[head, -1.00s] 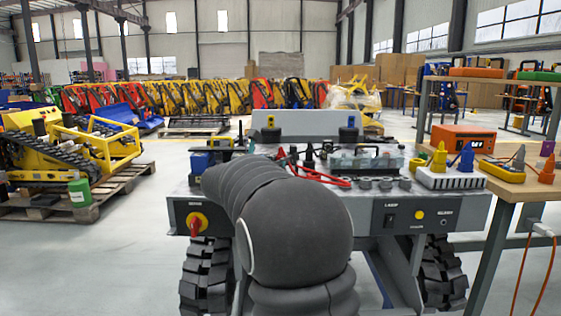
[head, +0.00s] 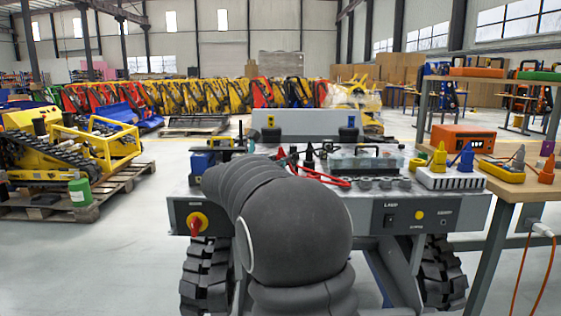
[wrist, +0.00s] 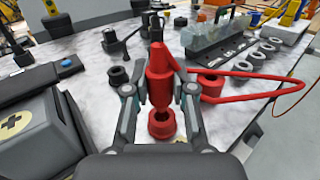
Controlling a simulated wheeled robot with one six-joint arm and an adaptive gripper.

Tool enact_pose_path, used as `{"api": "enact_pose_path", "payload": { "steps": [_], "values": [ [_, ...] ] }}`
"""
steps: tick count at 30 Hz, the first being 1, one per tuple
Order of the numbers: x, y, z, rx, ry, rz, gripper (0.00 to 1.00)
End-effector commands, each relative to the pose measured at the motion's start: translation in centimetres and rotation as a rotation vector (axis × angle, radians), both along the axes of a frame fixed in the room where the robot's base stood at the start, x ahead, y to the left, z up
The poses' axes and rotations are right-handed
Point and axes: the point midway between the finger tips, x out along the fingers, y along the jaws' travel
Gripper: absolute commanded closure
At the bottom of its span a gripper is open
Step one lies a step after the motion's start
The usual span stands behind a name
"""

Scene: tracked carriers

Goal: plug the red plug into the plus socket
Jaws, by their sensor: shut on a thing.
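My gripper (wrist: 159,94) is shut on the red plug (wrist: 159,72) in the wrist view, one finger on each side. The plug is upright, with its narrow end down. Directly below it in the picture is a red ring-shaped socket (wrist: 161,126); I cannot tell whether the tip is above its hole or inside it. A red cable (wrist: 262,76) loops to the right and also shows in the head view (head: 322,178). A plus mark (wrist: 14,125) is on the dark box at left. My arm hides the gripper and plug in the head view.
A clear-sided case (wrist: 222,42) and several grey rings stand behind right. The dark box (wrist: 40,138) is close on the left.

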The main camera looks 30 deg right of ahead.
Motion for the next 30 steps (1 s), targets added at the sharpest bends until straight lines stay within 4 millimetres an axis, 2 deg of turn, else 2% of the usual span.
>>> {"api": "enact_pose_path", "payload": {
  "steps": [11,30],
  "values": [
    [0.0,0.0,-0.1,0.0,0.0,0.0,1.0],
    [0.0,0.0,-1.5,0.0,0.0,0.0,1.0]
  ]
}}
